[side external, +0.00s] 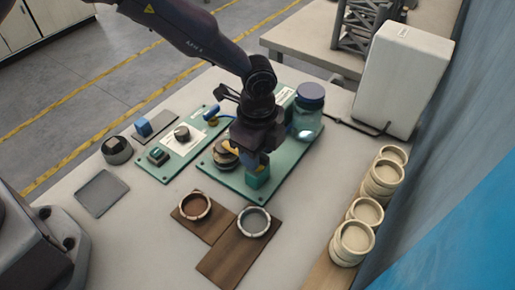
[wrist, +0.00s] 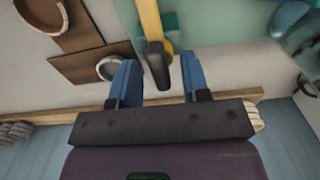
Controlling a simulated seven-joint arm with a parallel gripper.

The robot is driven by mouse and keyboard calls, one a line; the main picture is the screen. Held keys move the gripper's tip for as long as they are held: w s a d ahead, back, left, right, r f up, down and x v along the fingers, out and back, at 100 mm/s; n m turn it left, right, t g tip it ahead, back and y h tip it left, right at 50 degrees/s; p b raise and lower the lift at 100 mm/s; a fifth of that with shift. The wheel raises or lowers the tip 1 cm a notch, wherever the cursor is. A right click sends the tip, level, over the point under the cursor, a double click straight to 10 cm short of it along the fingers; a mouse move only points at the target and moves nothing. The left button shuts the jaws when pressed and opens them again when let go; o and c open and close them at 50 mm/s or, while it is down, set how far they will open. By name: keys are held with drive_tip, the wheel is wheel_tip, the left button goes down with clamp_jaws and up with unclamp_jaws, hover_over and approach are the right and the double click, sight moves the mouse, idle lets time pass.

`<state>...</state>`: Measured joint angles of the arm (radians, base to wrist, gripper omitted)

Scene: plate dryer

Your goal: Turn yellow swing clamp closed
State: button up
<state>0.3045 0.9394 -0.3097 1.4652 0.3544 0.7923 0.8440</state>
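The yellow swing clamp shows in the wrist view as a yellow arm (wrist: 150,20) with a dark end, reaching down between my two blue fingers. My gripper (wrist: 158,68) is open, one finger on each side of the dark end, with gaps on both sides. In the side external view my gripper (side external: 262,160) points down over the green base plate (side external: 222,172), just above a teal block (side external: 257,179). A bit of yellow (side external: 230,146) shows left of the gripper by a round part. My gripper hides most of the clamp there.
A blue-lidded jar (side external: 308,112) stands close behind my gripper on the right. A second green panel (side external: 182,145) with knobs lies to the left. Two rings (side external: 195,206) (side external: 253,222) sit on brown boards in front. Stacked cream rings (side external: 355,240) line the right.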

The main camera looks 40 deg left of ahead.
wheel_tip(320, 180, up, 13)
idle(0.5)
idle(0.4)
drive_tip(key=s+a+r+n+t, duration=0.2)
drive_tip(key=s+a+r+n, duration=0.5)
drive_tip(key=s+a+n, duration=0.2)
drive_tip(key=s+a+r+n+t, duration=0.3)
drive_tip(key=s+a+r+n, duration=0.3)
drive_tip(key=s+a+n, duration=0.3)
drive_tip(key=s+a, duration=0.4)
drive_tip(key=a, duration=0.1)
drive_tip(key=shift+s+a+r+t, duration=0.2)
drive_tip(key=shift+a+r+t, duration=0.1)
drive_tip(key=shift+r, duration=0.1)
idle(0.7)
